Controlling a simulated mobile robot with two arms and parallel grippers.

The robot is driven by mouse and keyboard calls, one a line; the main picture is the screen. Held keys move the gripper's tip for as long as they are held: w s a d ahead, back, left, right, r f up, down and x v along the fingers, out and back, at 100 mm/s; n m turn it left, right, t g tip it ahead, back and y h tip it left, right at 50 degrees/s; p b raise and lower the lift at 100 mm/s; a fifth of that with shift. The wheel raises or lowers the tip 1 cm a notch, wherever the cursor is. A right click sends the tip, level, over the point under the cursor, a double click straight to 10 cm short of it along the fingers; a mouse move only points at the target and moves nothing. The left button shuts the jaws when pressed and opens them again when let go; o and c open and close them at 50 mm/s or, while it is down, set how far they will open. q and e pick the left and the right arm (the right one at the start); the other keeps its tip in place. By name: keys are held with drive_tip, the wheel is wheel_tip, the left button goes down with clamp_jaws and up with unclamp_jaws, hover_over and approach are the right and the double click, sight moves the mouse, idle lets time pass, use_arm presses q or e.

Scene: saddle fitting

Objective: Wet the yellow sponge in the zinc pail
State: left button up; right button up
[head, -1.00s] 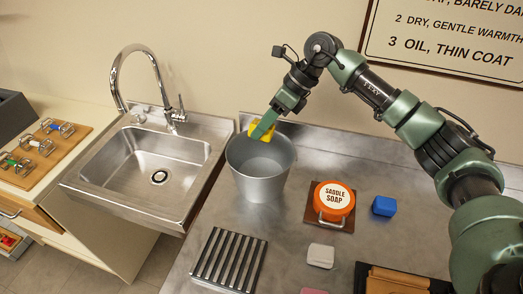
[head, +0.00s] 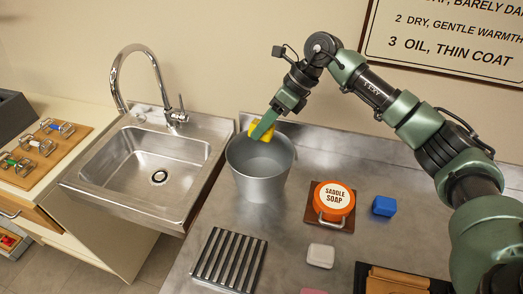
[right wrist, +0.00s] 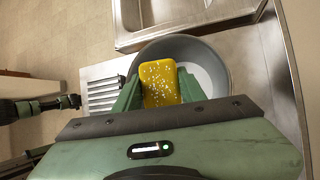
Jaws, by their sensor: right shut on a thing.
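The yellow sponge (head: 256,127) is between the fingers of my right gripper (head: 264,128), at the back rim of the zinc pail (head: 262,185) in the head view. In the right wrist view the sponge (right wrist: 160,84), with pale specks on its face, sits between the two green fingers of the gripper (right wrist: 160,92). It shows in front of the pail's opening (right wrist: 212,62). The gripper is shut on it. The inside of the pail looks grey, and I cannot tell the water level. My left gripper is not in view.
A steel sink (head: 160,160) with a faucet (head: 138,75) is left of the pail. A slatted rack (head: 229,260) lies in front. An orange saddle soap tin (head: 333,198), a blue block (head: 384,206) and a white bar (head: 321,255) lie to the right.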

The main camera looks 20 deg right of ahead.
sight(255, 123)
drive_tip(key=shift+r, duration=0.1)
drive_tip(key=shift+r+p, duration=1.15)
drive_tip(key=shift+r, duration=0.8)
drive_tip(key=shift+f, duration=0.1)
